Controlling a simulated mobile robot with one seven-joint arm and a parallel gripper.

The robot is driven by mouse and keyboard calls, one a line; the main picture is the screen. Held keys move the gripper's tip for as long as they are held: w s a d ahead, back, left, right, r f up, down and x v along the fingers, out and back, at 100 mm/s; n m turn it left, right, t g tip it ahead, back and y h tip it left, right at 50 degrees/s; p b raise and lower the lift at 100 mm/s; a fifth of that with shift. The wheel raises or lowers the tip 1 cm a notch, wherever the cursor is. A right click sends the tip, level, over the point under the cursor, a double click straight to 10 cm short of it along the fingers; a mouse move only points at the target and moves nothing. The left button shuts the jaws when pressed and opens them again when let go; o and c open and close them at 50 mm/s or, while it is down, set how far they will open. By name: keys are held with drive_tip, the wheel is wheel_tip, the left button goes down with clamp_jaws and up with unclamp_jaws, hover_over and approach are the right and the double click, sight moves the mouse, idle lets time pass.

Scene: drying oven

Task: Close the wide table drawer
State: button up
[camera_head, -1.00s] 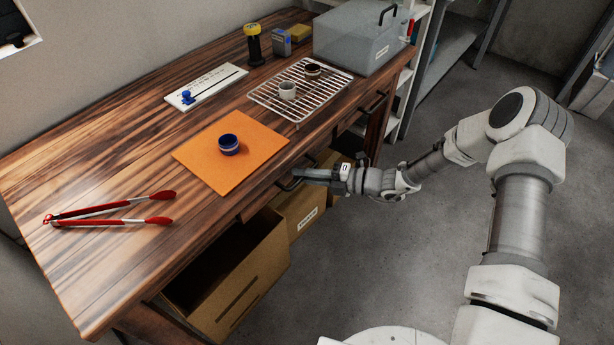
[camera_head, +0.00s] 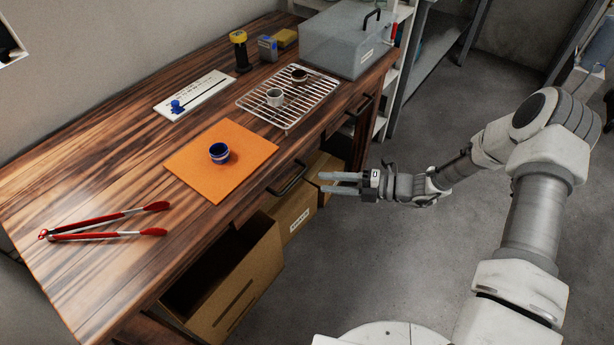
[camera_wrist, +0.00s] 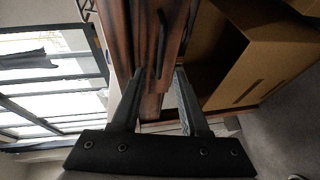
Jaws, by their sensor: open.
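The wooden table (camera_head: 90,180) has a drawer front (camera_head: 262,203) with a dark bar handle (camera_head: 288,178) below its front edge. This drawer front looks flush or nearly flush with the table; I cannot tell whether a small gap is left. My gripper (camera_head: 322,183) is open and empty, to the right of the handle and apart from it. In the wrist view my two fingers (camera_wrist: 160,85) are spread, pointing at the wooden front, with the dark handle (camera_wrist: 161,36) just beyond them.
A second handle (camera_head: 362,105) is farther along the front. Open cardboard boxes (camera_head: 240,285) stand under the table. On top are red tongs (camera_head: 105,222), an orange mat (camera_head: 190,178) with a blue cup (camera_head: 219,153), and a wire rack (camera_head: 305,110). Floor at right is clear.

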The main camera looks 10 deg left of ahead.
drive_tip(key=d+r+p, duration=0.1)
drive_tip(key=d, duration=0.6)
drive_tip(key=shift+r, duration=0.2)
drive_tip(key=s+d+r+m+t+h, duration=0.2)
drive_tip(key=s+d+r+m+h, duration=0.4)
drive_tip(key=r+m, duration=0.5)
drive_tip(key=s+d+r+m+t+h, duration=0.25)
drive_tip(key=s+r+m+h, duration=0.25)
drive_tip(key=s+r+m, duration=0.6)
drive_tip(key=s+d+r+m+t+h, duration=0.1)
drive_tip(key=s+d+r+m+h, duration=0.4)
drive_tip(key=r+m, duration=0.6)
wheel_tip(320, 180, up, 15)
drive_tip(key=m+p, duration=0.2)
drive_tip(key=p, duration=1.5)
drive_tip(key=shift+w+d, duration=0.3)
drive_tip(key=shift+w, duration=0.05)
